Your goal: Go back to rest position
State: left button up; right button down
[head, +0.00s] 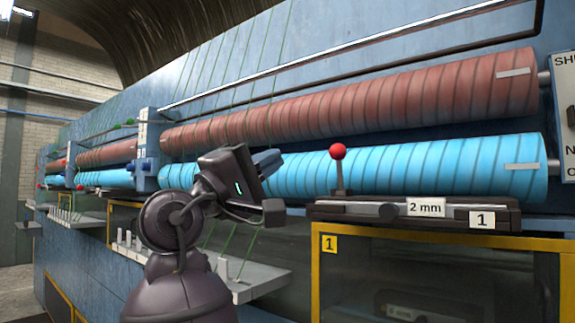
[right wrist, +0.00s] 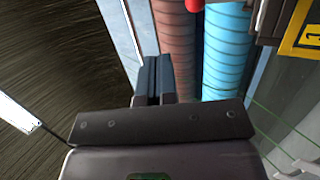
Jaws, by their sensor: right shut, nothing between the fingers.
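My right gripper (head: 268,160) is raised in front of the blue machine, before the light-blue roller (head: 430,167). Its fingers point right in the head view. In the right wrist view the two dark fingers (right wrist: 155,78) lie close together, with nothing between them. The fingers appear apart from the rollers. My left gripper is not in the head view.
A dark red roller (head: 380,105) runs above the light-blue one. A lever with a red ball (head: 338,151) stands on a dark bar with a "2 mm" label (head: 426,208). A yellow-framed window (head: 440,270) is below. Shelves with white pegs (head: 240,283) jut out behind my arm.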

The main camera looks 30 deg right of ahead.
jog(key=shift+a+f, duration=0.1)
jog(key=shift+a, duration=0.3)
